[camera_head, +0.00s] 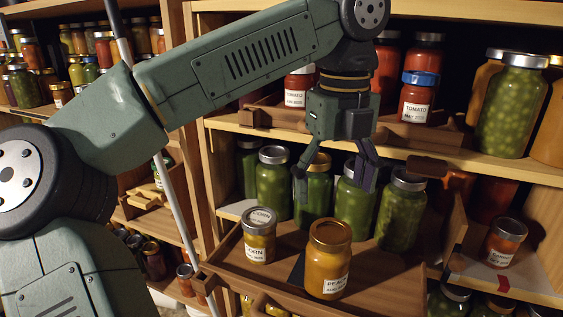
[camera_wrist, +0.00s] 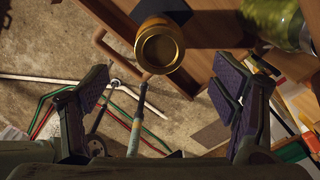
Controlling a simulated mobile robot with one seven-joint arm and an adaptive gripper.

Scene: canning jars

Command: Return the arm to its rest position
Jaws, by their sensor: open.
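My gripper (camera_head: 334,180) is open and empty, with its fingers pointing down in front of the shelf. It hangs above a wooden tray (camera_head: 235,262). On the tray stand a corn jar (camera_head: 259,240) with a pale lid and an orange peach jar (camera_head: 328,265) with a gold lid. The peach jar stands below the fingers, apart from them. In the wrist view my two spread fingers (camera_wrist: 160,105) have nothing between them, and a gold-lidded jar (camera_wrist: 160,47) shows at the top middle. My arm reaches across the head view from the left.
Several green jars (camera_head: 400,210) stand behind the tray. Tomato jars (camera_head: 416,97) are on the shelf above, beside my wrist. A carrot-coloured jar (camera_head: 502,243) stands at right. A pale pole (camera_head: 178,210) rises at left. The wrist view shows bare floor (camera_wrist: 45,40) and coloured tubes below.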

